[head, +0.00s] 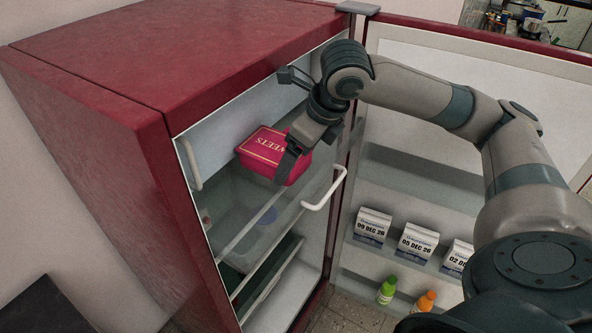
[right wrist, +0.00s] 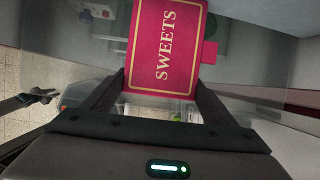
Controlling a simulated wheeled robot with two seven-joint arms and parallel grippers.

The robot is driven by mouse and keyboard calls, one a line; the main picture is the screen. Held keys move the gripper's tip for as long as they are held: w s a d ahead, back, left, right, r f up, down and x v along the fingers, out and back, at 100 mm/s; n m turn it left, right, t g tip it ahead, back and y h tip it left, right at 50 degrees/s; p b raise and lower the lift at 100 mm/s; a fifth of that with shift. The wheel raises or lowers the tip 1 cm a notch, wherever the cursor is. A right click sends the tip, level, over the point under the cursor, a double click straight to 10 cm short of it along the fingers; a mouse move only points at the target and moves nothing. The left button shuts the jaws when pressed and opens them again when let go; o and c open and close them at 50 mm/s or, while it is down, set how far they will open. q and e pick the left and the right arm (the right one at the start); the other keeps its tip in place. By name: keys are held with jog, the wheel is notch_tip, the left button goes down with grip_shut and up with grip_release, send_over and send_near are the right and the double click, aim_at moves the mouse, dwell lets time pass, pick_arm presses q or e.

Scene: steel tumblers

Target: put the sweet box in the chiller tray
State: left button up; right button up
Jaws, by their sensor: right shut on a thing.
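The sweet box (head: 262,146) is pink-red with a gold border and the word SWEETS. My right gripper (head: 300,150) is shut on it and holds it inside the open fridge, near the top. In the right wrist view the box (right wrist: 165,45) sits between the two fingers. The chiller tray (head: 285,216) looks like the clear, pulled-out drawer with a white handle (head: 326,190). The box is above it in the head view; I cannot tell the height gap. A bluish round thing shows through the tray.
The red fridge (head: 150,60) stands open, its door (head: 460,75) to the right. Door shelves hold several dated cartons (head: 417,241), a green bottle (head: 387,290) and an orange bottle (head: 424,301). A lower shelf (head: 270,270) lies under the tray. Fridge walls border the box closely.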

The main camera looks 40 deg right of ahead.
jog(key=shift+f, duration=0.75)
notch_tip(320, 180, down, 2)
jog(key=shift+f+p, duration=0.1)
jog(key=shift+p, duration=0.55)
jog(key=shift+w+f+p, duration=0.1)
jog(key=shift+f+p, duration=0.4)
jog(key=shift+f, duration=0.15)
jog(key=shift+f, duration=0.1)
